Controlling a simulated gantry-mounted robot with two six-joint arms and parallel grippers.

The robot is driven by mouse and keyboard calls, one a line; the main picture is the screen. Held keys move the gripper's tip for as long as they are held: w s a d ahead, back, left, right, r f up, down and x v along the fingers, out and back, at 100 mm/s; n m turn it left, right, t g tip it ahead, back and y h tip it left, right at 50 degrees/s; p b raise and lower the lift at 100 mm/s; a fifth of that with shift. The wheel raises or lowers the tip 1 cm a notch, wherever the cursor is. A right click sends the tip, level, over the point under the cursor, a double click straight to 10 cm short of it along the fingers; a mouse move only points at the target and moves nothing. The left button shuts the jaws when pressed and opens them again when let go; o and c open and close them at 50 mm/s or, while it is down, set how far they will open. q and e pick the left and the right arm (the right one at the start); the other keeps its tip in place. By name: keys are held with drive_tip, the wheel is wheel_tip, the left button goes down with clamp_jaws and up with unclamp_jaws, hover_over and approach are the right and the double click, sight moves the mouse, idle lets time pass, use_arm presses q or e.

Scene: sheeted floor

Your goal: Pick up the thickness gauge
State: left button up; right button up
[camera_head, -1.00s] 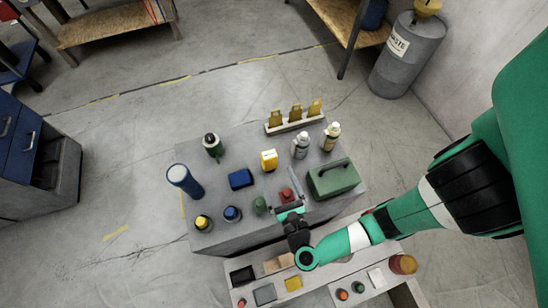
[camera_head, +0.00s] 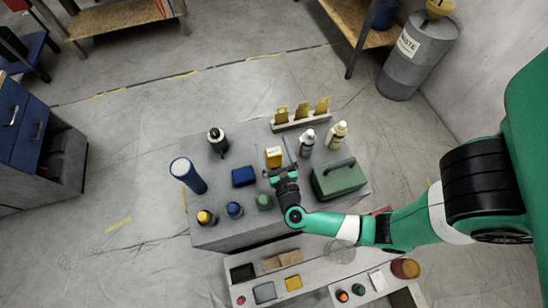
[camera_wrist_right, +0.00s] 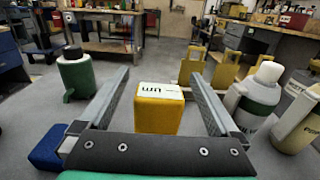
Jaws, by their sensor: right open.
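The thickness gauge appears to be the small yellow block (camera_head: 274,153) with a white label on top, standing on the grey table among other items. In the right wrist view the yellow gauge (camera_wrist_right: 158,114) stands upright, its label reading "um". My right gripper (camera_head: 281,169) is just on the near side of it. In the wrist view the two fingers of my right gripper (camera_wrist_right: 158,76) are spread apart, one to each side of the gauge, with visible gaps. Nothing is held. My left gripper is not in view.
A blue block (camera_head: 243,177) and a green bottle (camera_head: 217,142) stand to the left. White bottles (camera_head: 307,140) and a green toolbox (camera_head: 338,178) stand to the right. A rack of yellow pieces (camera_head: 301,122) is behind. A blue cylinder (camera_head: 187,176) stands at the table's left.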

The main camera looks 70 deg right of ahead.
drive_tip(key=shift+x, duration=0.85)
clamp_jaws()
drive_tip(key=shift+r, duration=0.1)
